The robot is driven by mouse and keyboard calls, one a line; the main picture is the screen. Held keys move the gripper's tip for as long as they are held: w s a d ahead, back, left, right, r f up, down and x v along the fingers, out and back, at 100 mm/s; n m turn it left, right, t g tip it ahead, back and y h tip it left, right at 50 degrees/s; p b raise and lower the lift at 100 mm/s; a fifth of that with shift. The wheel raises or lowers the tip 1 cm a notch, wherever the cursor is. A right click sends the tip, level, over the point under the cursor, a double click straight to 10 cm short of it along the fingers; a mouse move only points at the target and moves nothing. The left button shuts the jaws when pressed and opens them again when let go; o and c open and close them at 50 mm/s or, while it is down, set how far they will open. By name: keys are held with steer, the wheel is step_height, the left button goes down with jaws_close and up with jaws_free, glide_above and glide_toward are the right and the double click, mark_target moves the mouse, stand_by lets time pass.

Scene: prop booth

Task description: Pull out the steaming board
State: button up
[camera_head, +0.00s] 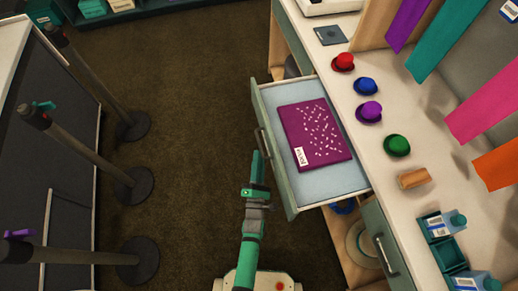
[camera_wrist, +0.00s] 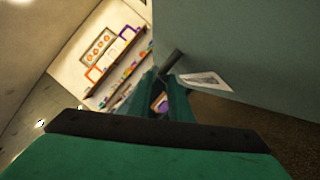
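A pale green drawer (camera_head: 293,203) with a light blue inside stands out from the counter in the head view. A flat purple board (camera_head: 297,135) with white specks and a white label lies in it; I cannot tell whether this is the steaming board. The dark drawer handle (camera_head: 262,143) is on the drawer's front. My gripper (camera_head: 257,158) is at the handle's near end; contact is unclear. In the wrist view, my gripper's green fingers (camera_wrist: 164,85) show a narrow gap, with a dark bar (camera_wrist: 171,61) just beyond the tips. Whether they hold it is unclear.
The white counter (camera_head: 350,95) carries several small hats, a tan roll (camera_head: 414,178) and teal bins (camera_head: 443,240). A second drawer handle (camera_head: 385,257) is at lower right. Dark posts on round bases (camera_head: 133,186) stand left. The brown floor between is clear.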

steer(key=shift+d+v, duration=0.2)
steer(key=shift+v, duration=2.5)
steer(key=s+d+r+m+g, duration=0.1)
steer(key=s+r+m+g, duration=0.1)
steer(key=s+r+m, duration=0.7)
steer(key=s+d+r+m+g, duration=0.1)
steer(key=s+r+m+g, duration=0.2)
steer(key=s+r+m, duration=0.5)
steer(key=s+m, duration=0.7)
steer(key=shift+r, duration=0.35)
